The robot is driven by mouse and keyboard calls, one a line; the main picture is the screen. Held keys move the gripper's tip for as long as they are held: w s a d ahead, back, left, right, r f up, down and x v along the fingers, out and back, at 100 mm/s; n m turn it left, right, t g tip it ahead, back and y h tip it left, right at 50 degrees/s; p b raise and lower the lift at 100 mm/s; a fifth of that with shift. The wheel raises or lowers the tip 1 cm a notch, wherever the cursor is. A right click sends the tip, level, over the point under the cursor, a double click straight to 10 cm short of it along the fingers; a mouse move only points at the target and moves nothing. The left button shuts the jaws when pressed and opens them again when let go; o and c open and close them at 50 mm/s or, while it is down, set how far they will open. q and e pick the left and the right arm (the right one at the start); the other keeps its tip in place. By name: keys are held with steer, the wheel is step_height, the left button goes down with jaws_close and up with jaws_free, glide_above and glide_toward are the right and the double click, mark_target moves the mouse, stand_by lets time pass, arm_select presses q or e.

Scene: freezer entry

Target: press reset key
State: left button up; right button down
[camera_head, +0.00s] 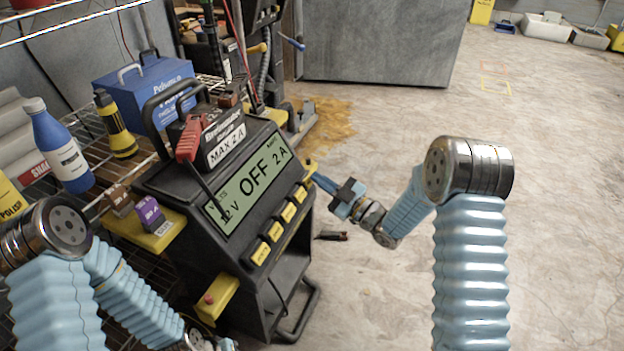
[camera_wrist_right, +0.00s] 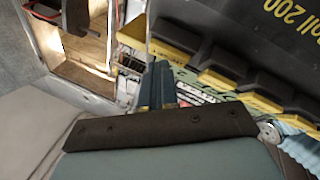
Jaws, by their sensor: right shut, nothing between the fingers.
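A black charger-like unit (camera_head: 228,262) stands at an angle in the head view, its green display (camera_head: 250,184) reading 12 V, OFF and 2 A. A row of yellow keys (camera_head: 276,231) lies below the display; their labels are too small to read, so I cannot tell which is reset. My right gripper (camera_head: 319,179) is shut and empty at the unit's right side, near the row's far end. In the right wrist view its fingers (camera_wrist_right: 160,84) are together beside black-and-yellow parts (camera_wrist_right: 222,82); contact is unclear. My left arm reaches the bottom edge, its gripper largely cut off.
A wire shelf at left holds a blue bottle (camera_head: 60,148), a yellow-black flashlight (camera_head: 116,125) and a blue toolbox (camera_head: 146,88). A red clamp (camera_head: 189,138) sits on the unit's top. Concrete floor (camera_head: 560,200) is open at right.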

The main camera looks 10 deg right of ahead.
steer(key=shift+d, duration=0.1)
steer(key=shift+s+d+r, duration=0.4)
steer(key=shift+d, duration=0.1)
steer(key=shift+s+d+r, duration=0.6)
steer(key=shift+d+r, duration=0.1)
steer(key=shift+d, duration=0.2)
steer(key=shift+s+d+r, duration=0.6)
steer(key=shift+d+r, duration=0.05)
steer(key=shift+d, duration=0.2)
